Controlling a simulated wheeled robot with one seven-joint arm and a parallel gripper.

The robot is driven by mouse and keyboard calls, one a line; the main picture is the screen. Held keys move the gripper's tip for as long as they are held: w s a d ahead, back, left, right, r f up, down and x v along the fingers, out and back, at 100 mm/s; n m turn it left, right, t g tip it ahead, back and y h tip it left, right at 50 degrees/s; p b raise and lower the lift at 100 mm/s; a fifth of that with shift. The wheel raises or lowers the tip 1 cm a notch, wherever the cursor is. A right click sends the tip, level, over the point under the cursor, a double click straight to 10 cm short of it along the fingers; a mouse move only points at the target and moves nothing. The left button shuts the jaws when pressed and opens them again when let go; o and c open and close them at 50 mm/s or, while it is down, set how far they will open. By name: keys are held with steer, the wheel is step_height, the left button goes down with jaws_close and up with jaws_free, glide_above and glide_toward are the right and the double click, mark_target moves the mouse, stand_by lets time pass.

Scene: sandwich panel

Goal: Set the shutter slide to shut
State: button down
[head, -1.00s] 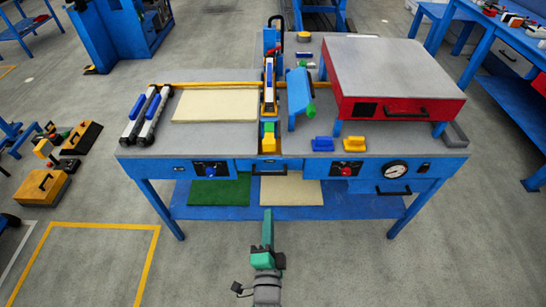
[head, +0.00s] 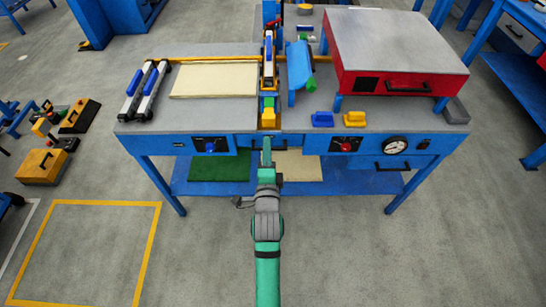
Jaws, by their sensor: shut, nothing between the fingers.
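My green gripper (head: 266,150) points away from me at the middle of the workbench front. Its fingers look closed and nothing shows between them. The tip overlaps the bench's front edge in the picture, just below a yellow block (head: 268,116) in the centre channel; I cannot tell if it touches. I cannot tell for sure which part is the shutter slide. The front face carries a black plate with a blue knob (head: 209,145) at left and one with a red knob (head: 346,145) at right. A small dark handle behind the gripper is partly hidden.
The grey-topped bench (head: 200,113) holds a red box (head: 400,85), a cream panel (head: 214,80), a blue block (head: 322,119) and a yellow block (head: 354,119). A gauge (head: 395,145) sits front right. Floor before the bench is clear; yellow cases (head: 43,166) lie at left.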

mark_target(269, 124)
steer(key=shift+w+d, duration=0.2)
steer(key=shift+w, duration=1.35)
steer(key=shift+w+d, duration=0.2)
steer(key=shift+w, duration=1.3)
